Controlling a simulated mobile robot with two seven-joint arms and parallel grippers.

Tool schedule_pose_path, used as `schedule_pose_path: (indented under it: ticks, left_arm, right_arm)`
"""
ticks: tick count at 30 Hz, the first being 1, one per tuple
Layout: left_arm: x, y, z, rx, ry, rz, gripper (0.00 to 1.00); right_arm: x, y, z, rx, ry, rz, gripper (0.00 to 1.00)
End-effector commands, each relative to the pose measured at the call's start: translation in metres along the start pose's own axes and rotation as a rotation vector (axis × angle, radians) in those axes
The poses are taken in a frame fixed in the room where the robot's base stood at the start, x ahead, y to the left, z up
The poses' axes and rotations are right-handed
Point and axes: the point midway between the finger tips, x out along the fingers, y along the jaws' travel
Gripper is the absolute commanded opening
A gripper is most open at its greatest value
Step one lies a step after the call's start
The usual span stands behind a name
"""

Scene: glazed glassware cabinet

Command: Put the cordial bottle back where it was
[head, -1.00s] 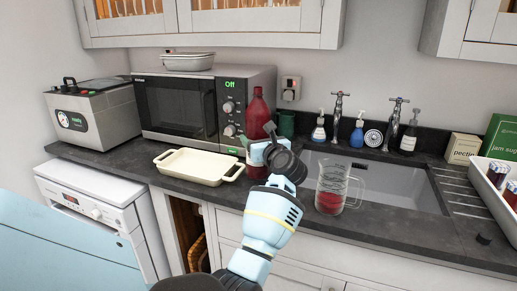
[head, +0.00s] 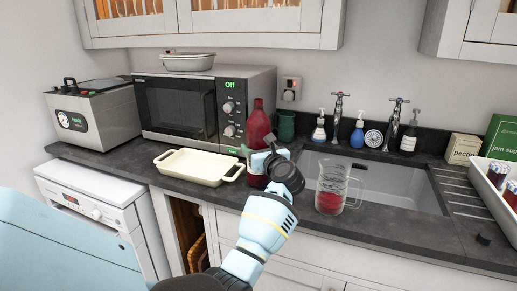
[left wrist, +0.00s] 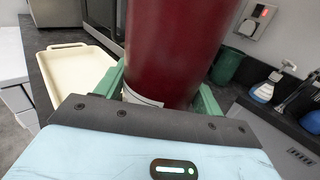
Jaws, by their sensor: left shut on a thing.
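The cordial bottle (head: 259,124), dark red with a pale label low down, is upright at the counter's front part, in front of the microwave's right end. My left gripper (head: 256,156) is around its lower body; the wrist hides part of it. In the left wrist view the green fingers (left wrist: 160,92) are shut on both sides of the bottle (left wrist: 178,45). My right gripper is out of view.
A cream tray (head: 193,167) lies left of the bottle, and a green mug (head: 286,124) stands behind it. A glass jug (head: 331,188) with red liquid stands to the right, at the sink's (head: 395,190) front edge. The microwave (head: 178,105) stands behind.

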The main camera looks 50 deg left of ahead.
Motion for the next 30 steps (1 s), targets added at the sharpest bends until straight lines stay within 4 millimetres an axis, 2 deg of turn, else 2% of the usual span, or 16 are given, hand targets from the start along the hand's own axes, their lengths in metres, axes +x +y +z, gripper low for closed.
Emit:
schedule_pose_path:
  ticks: [5, 6, 10, 21, 26, 30]
  left_arm:
    - [0.000, 0.000, 0.001, -0.003, -0.006, 0.000, 0.13]
    - [0.000, 0.000, -0.002, 0.000, 0.000, -0.001, 0.73]
    - [0.000, 0.000, -0.002, 0.000, 0.000, 0.000, 0.90]
    - [-0.002, 0.000, 0.001, -0.001, 0.000, -0.001, 0.90]
    - [-0.024, -0.001, -0.001, -0.002, 0.002, -0.004, 0.90]
    - [-0.052, -0.001, -0.002, -0.002, 0.002, -0.003, 0.90]
  right_arm:
    - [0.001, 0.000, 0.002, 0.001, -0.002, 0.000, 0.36]
    - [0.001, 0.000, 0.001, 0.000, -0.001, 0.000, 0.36]
    - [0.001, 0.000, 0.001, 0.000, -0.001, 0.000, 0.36]
    - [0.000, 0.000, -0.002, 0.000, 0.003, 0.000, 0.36]
    - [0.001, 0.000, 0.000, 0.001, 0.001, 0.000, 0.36]
    - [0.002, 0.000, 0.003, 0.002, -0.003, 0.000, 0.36]
